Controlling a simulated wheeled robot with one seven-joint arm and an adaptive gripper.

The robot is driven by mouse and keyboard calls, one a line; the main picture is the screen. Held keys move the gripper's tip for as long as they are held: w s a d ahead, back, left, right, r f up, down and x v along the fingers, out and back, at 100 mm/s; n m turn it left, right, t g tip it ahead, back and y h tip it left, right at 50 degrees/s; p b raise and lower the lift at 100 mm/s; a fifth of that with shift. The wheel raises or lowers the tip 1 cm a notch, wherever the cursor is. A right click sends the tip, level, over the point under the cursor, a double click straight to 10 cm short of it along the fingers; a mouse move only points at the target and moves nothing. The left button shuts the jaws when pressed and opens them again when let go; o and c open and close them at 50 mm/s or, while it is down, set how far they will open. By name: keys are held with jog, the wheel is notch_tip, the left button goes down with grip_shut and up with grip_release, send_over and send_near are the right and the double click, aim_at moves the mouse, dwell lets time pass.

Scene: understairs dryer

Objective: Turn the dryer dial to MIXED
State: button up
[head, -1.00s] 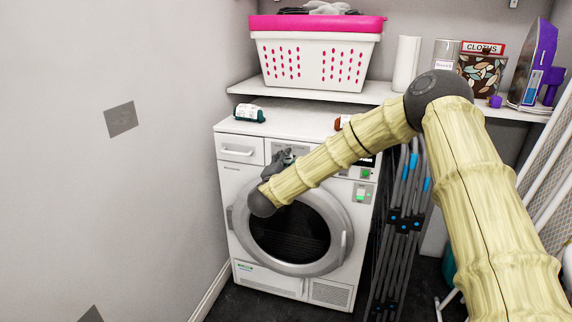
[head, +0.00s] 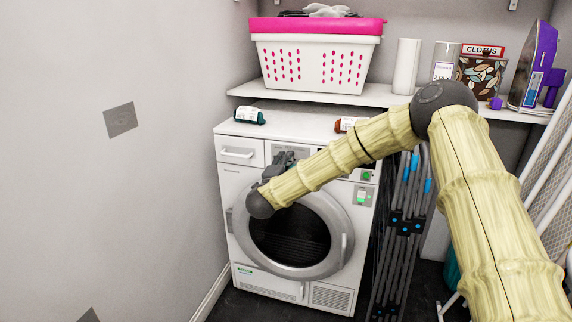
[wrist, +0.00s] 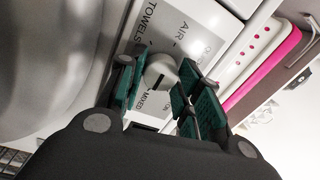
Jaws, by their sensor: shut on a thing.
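The white dryer (head: 234,181) stands against the back wall in the head view, its round door closed. My gripper (head: 279,163) is at its upper front panel, and my arm hides part of that panel. In the wrist view, my gripper (wrist: 162,84) has its green-padded fingers on either side of the pale round dial (wrist: 159,71) and is shut on it. Labels TOWELS, AIR and MIXED show around the dial, with another label partly hidden by a finger. MIXED is at the lower side of the dial in this view. I cannot tell for sure where the dial points.
Two small bottles, one teal-capped (head: 249,115) and one red (head: 349,123), lie on the dryer top. A white and pink laundry basket (head: 316,60) sits on the shelf above. A folded grey rack (head: 403,220) stands close at the dryer's right.

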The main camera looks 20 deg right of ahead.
jog(key=o, duration=1)
jog(key=shift+d, duration=0.15)
jog(key=shift+o, duration=0.2)
jog(key=r+v, duration=0.1)
jog(key=v, duration=1.1)
jog(key=shift+f, duration=0.5)
